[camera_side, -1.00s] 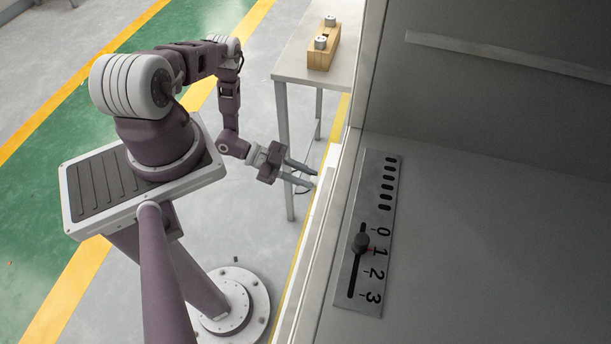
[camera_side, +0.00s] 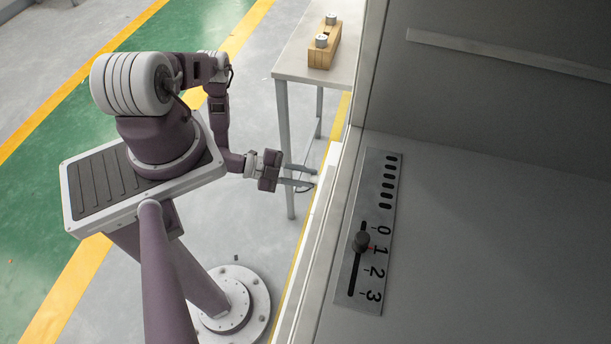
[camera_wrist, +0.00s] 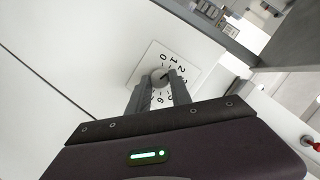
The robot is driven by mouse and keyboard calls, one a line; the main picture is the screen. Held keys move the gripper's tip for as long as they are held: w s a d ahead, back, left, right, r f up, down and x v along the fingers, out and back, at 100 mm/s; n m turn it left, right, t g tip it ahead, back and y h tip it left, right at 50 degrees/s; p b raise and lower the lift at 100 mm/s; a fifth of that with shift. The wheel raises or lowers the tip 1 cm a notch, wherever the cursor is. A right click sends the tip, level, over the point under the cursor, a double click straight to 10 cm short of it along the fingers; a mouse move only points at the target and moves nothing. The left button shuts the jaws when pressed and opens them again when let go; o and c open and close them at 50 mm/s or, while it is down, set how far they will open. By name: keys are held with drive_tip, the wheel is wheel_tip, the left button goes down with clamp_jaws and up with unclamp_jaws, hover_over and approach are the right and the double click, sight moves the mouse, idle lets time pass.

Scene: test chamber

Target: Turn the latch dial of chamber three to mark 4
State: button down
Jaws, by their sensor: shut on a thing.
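The latch dial (camera_wrist: 158,74) shows in the wrist view as a round grey knob on a pale square plate (camera_wrist: 146,66) with black numerals around it. The marks 0, 1, 2 and 3 run along its upper side, and a 6 shows below. Mark 4 I cannot make out; the right finger covers part of that side. A small dark line is on the knob, but its exact mark is unclear. My gripper (camera_wrist: 160,88) is shut on the knob, one finger on each side. In the side view my gripper (camera_side: 315,180) reaches the chamber's outer wall; the dial is hidden there.
A table (camera_side: 293,72) behind my arm holds a wooden block (camera_side: 322,59) with grey-topped pieces. In the wrist view a red thing (camera_wrist: 316,146) is at the right edge.

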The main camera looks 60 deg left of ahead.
idle(0.4)
drive_tip(key=c, duration=1.2)
unclamp_jaws()
drive_tip(key=shift+o, duration=0.2)
drive_tip(key=v, duration=0.7)
